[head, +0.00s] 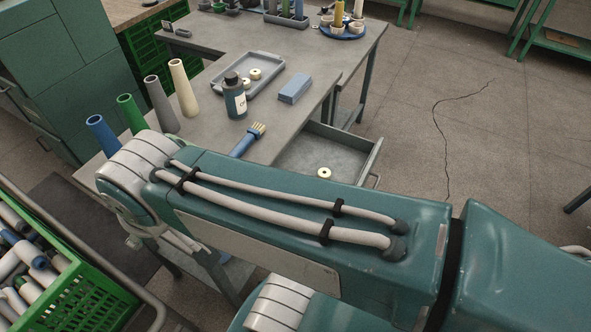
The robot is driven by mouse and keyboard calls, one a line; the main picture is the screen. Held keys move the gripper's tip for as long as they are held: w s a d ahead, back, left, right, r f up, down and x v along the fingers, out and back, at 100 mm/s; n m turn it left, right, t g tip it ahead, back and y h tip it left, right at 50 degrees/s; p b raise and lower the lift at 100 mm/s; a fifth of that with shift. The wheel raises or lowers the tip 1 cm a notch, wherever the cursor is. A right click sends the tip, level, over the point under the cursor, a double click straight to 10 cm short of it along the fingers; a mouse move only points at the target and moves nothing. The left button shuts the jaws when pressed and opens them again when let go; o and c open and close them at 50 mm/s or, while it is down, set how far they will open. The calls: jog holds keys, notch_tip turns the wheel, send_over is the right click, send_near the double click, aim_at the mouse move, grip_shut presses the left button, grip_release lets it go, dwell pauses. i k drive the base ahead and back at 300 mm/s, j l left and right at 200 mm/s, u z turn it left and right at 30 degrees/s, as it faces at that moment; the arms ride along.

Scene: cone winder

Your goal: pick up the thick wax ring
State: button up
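A pale cream ring (324,173) with a dark hole lies flat in the open drawer (345,158) under the grey table. Two similar cream rings, a farther one (255,74) and a nearer one (246,84), lie in the shallow grey tray (273,62) on the tabletop. I cannot tell from here which ring is the thick one. My teal arm crosses the foreground and hides the drawer's near part. My gripper is not visible.
A dark bottle (234,96), a blue block (295,88) and a brush (248,139) stand or lie near the tray. Several upright cones, including a cream one (183,88), line the table's left side. A green crate (88,290) is at lower left.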

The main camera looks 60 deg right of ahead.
aim_at(324, 172)
jog(key=k+z, duration=0.1)
jog(key=z, duration=0.3)
jog(key=k+l+z, duration=0.1)
jog(key=z, duration=0.3)
jog(key=k+l+z, duration=0.1)
jog(key=z, duration=1.1)
jog(key=i+j+z, duration=0.1)
jog(key=j+z, duration=0.3)
jog(key=i+l+u, duration=0.25)
jog(key=l+u, duration=0.25)
jog(key=i+l, duration=0.05)
jog(key=l, duration=0.05)
